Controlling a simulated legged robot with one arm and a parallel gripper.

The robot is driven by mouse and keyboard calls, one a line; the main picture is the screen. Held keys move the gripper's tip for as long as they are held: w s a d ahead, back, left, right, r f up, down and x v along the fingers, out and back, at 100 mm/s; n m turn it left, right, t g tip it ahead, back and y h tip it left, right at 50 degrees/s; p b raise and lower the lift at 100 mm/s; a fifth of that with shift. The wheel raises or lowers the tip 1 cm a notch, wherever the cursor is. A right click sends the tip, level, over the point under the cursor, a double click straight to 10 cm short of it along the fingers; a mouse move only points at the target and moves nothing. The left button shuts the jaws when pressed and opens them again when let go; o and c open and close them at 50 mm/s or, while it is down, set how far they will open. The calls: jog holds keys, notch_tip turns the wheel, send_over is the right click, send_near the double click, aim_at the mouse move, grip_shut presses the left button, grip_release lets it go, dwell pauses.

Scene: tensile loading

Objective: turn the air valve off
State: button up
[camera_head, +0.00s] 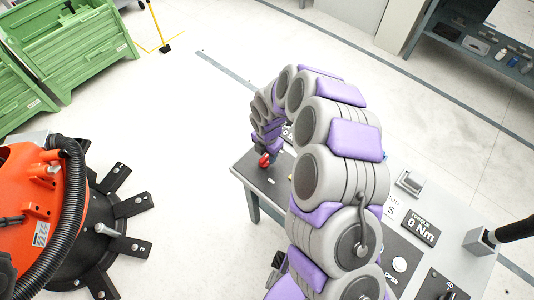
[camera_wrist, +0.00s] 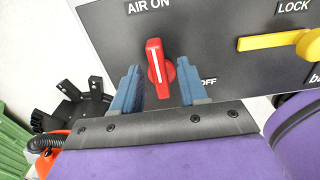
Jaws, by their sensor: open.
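The red air valve handle (camera_wrist: 155,55) is mounted on a dark grey panel (camera_wrist: 215,22) in the wrist view. It stands nearly upright in the picture, its narrow end towards the "AIR ON" label (camera_wrist: 148,5). The "OFF" label (camera_wrist: 208,82) is to its lower right, partly covered by a finger. My gripper (camera_wrist: 160,72) is open, its two blue fingers on either side of the handle with gaps visible. In the head view the red handle (camera_head: 264,160) shows small at the table's far end, and my arm hides most of the gripper there.
A yellow lever (camera_wrist: 270,41) under a "LOCK" label is right of the valve. An orange machine (camera_head: 30,190) with black feet is at left, near green bins (camera_head: 75,45). Open floor lies between.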

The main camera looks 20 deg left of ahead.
jog(key=shift+a+f, duration=0.1)
jog(key=shift+a, duration=0.05)
grip_shut()
dwell(0.4)
jog(key=m+p, duration=0.1)
jog(key=m, duration=0.1)
jog(key=m+p, duration=0.1)
jog(key=shift+s+d+m+p, duration=0.15)
jog(key=shift+d+m+p, duration=0.2)
jog(key=shift+m, duration=0.05)
jog(key=m+p, duration=0.1)
jog(key=m, duration=0.1)
jog(key=m+p, duration=0.1)
jog(key=m, duration=0.2)
jog(key=shift+s+d+m+p, duration=0.15)
jog(key=shift+m+p, duration=0.15)
jog(key=shift+p, duration=0.05)
jog(key=m, duration=0.1)
jog(key=m+p, duration=0.1)
jog(key=m, duration=0.1)
jog(key=m+p, duration=0.1)
jog(key=shift+s+d, duration=0.1)
jog(key=shift+s, duration=0.2)
jog(key=shift+s+m+p, duration=0.2)
jog(key=shift+m+p, duration=0.45)
jog(key=shift+m, duration=1.65)
